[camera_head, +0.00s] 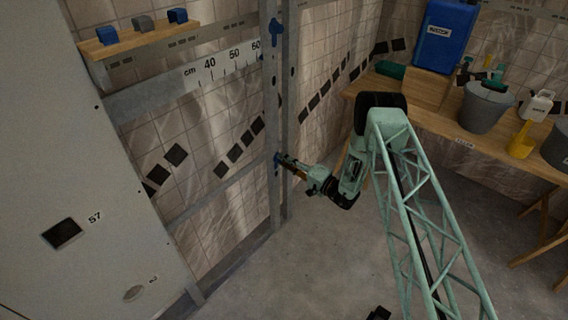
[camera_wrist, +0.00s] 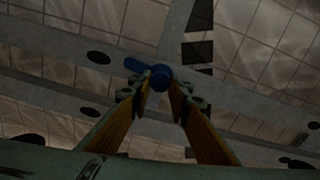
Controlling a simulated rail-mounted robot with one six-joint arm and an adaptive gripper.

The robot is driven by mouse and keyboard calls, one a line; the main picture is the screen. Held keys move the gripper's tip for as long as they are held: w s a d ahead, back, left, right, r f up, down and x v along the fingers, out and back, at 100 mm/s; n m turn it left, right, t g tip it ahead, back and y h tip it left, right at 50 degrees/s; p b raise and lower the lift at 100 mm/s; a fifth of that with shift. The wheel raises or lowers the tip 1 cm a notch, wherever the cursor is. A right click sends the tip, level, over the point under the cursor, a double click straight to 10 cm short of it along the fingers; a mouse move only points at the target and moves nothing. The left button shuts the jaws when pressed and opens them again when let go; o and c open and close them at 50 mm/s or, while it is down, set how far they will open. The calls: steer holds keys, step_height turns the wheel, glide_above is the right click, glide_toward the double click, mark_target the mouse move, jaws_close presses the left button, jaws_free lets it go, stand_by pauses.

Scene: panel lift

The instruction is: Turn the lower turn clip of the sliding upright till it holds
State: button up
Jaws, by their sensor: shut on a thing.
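The lower turn clip (camera_head: 277,158) is a small blue piece on the grey sliding upright (camera_head: 271,105). In the wrist view the clip (camera_wrist: 160,73) shows a round blue knob with a blue arm (camera_wrist: 134,64) pointing to the upper left. My gripper (camera_head: 284,160) reaches the upright from the right. In the wrist view its two orange-sided fingers close in on the knob, and my gripper (camera_wrist: 160,88) is shut on it. The fingertips partly cover the knob. The upper turn clip (camera_head: 274,32) is blue and sits higher on the same upright.
A large grey panel (camera_head: 75,180) marked 57 stands at left. A scale rail (camera_head: 180,80) runs to the upright, below a small shelf (camera_head: 140,40) with several blocks. A wooden bench (camera_head: 430,115) with buckets and a blue container (camera_head: 446,35) stands at right. The floor between is mostly clear.

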steer(key=shift+n, duration=0.8)
steer(key=o, duration=0.9)
steer(key=shift+c, duration=0.2)
steer(key=v, duration=1.2)
steer(key=shift+r, duration=0.1)
